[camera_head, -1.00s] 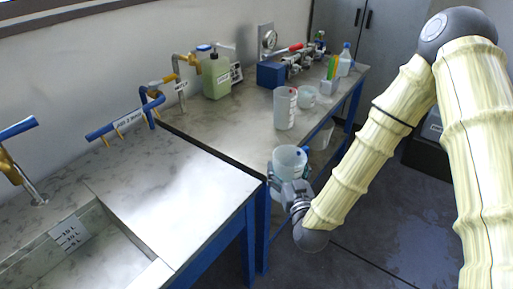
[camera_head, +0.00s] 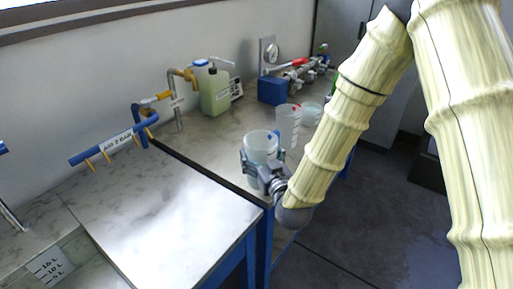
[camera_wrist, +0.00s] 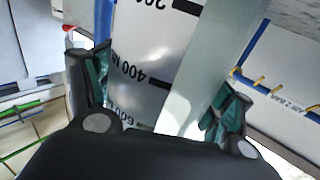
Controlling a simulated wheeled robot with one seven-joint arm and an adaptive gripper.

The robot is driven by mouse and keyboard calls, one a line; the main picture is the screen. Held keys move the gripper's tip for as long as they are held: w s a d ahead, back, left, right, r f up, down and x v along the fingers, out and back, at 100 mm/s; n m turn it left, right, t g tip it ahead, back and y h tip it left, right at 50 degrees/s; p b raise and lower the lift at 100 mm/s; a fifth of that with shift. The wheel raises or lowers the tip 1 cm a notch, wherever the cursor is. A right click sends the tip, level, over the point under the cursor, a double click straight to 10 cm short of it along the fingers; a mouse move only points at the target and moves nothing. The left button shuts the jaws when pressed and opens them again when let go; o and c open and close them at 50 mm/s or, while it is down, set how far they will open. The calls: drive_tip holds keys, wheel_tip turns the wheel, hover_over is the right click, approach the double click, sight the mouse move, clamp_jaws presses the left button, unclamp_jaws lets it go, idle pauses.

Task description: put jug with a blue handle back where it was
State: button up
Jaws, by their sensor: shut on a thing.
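The jug with a blue handle (camera_head: 261,146) is a clear, whitish jug. Its blue handle (camera_head: 276,135) shows at its right side in the head view. My gripper (camera_head: 263,162) is shut around the jug's body, which is roughly upright at the front edge of the far worktop. I cannot tell whether its base touches the worktop. In the wrist view the jug's wall (camera_wrist: 150,60) with black volume marks fills the space between my fingers (camera_wrist: 160,105).
A jug with a red handle (camera_head: 287,128) and a low beaker (camera_head: 311,115) stand just behind. A green bottle (camera_head: 214,95), a blue box (camera_head: 273,91) and taps (camera_head: 112,140) line the wall. The near worktop (camera_head: 170,215) is clear.

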drive_tip(key=w+f+p, duration=0.4)
drive_tip(key=w, duration=0.6)
drive_tip(key=shift+a+f, duration=0.25)
drive_tip(key=shift+a, duration=0.2)
drive_tip(key=shift+w+f, duration=0.1)
drive_tip(key=shift+f, duration=0.1)
drive_tip(key=o, duration=1.2)
drive_tip(key=shift+c, duration=0.2)
drive_tip(key=shift+r, duration=0.1)
